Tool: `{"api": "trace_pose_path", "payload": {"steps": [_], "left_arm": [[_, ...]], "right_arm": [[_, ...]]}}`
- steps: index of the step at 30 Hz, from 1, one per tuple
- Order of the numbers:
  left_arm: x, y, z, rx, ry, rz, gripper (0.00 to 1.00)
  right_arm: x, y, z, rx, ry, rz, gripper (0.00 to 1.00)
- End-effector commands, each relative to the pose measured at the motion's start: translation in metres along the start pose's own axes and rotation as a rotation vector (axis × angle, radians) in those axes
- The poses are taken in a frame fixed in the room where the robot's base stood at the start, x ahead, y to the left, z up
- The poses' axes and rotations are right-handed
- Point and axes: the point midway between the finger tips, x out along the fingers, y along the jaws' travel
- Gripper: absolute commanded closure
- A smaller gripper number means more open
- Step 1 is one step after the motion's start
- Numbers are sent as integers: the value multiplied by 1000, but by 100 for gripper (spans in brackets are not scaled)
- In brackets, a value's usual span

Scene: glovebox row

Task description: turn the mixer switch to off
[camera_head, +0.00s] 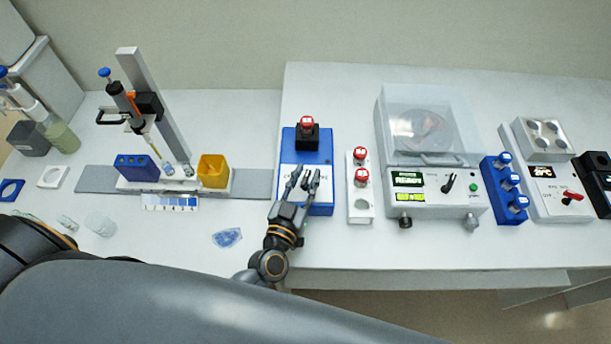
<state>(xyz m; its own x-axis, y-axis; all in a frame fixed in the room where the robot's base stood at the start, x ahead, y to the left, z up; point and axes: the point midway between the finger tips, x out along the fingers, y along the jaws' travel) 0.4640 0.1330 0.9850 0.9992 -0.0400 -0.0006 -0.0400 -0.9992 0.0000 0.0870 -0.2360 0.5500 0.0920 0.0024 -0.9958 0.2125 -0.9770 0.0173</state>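The mixer is most likely the blue box (318,150) with a light top panel, standing left of the middle of the bench. A black holder (307,134) with a red-capped tube (306,122) sits at its back. My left gripper (303,178) is over the front part of the blue box, its fingers pointing toward the back. The fingertips look apart, and I see no object clearly held between them. The gripper covers part of the panel, and I cannot make out the switch or its setting. My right gripper is not in view.
A white rack (361,207) with red-capped tubes stands close right of the blue box. Beyond it are a clear-lidded centrifuge (436,203), a blue tube rack (506,190) and a heater with a red lever (572,196). A pipette stand (160,110) and yellow cup (213,171) are left.

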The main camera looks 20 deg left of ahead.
Motion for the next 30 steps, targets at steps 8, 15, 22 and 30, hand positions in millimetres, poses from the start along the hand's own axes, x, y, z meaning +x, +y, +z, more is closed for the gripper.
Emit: {"api": "trace_pose_path", "payload": {"steps": [8, 15, 22, 30], "left_arm": [[0, 0, 0, 0, 0, 1, 66], [-26, 0, 1, 1, -4, 2, 66], [-76, 0, 1, 1, -5, 3, 66], [-114, 0, 1, 0, -2, 1, 66]], "right_arm": [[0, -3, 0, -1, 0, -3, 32], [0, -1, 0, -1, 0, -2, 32], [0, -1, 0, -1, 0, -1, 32], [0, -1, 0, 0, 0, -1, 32]]}}
